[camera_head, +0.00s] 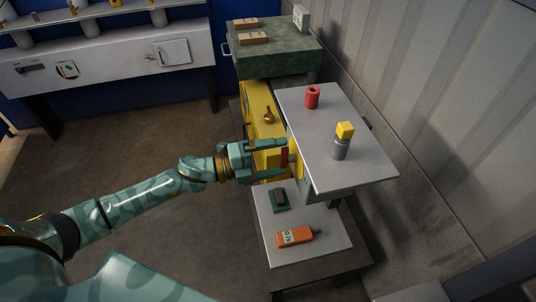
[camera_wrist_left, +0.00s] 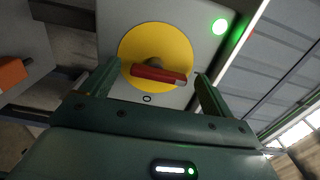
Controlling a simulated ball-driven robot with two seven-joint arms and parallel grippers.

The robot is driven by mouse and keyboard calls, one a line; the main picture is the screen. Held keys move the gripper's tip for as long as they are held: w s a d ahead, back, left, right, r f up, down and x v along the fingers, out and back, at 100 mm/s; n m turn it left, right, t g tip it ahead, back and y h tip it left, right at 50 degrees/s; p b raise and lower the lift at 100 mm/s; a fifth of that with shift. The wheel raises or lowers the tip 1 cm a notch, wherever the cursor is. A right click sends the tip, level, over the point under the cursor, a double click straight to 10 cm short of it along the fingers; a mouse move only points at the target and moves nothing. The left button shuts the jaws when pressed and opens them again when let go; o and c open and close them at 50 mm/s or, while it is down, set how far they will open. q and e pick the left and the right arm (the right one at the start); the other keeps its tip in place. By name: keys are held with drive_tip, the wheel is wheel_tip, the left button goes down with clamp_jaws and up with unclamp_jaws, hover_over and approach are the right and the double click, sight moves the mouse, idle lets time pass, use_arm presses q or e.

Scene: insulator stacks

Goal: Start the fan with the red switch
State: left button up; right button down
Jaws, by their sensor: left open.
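The red switch (camera_wrist_left: 158,74) is a red bar handle on a round yellow plate (camera_wrist_left: 155,38). In the left wrist view the bar lies nearly level, slightly tilted, with an "O" mark below it. Contact is not visible. I cannot make out a fan. My right gripper is not in view.
A lit green lamp (camera_wrist_left: 220,26) is beside the yellow plate. A grey top (camera_head: 325,165) carries a red cylinder (camera_head: 312,98) and a grey cylinder (camera_head: 340,150) with a yellow cube (camera_head: 345,130). Below, an orange device (camera_head: 294,236) lies on a lower shelf (camera_head: 318,254). The floor at left is open.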

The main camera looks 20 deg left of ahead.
use_arm(q)
drive_tip(key=b+v, duration=0.2)
drive_tip(key=v, duration=1.4)
drive_tip(key=shift+s+a, duration=0.1)
drive_tip(key=shift+a, duration=0.05)
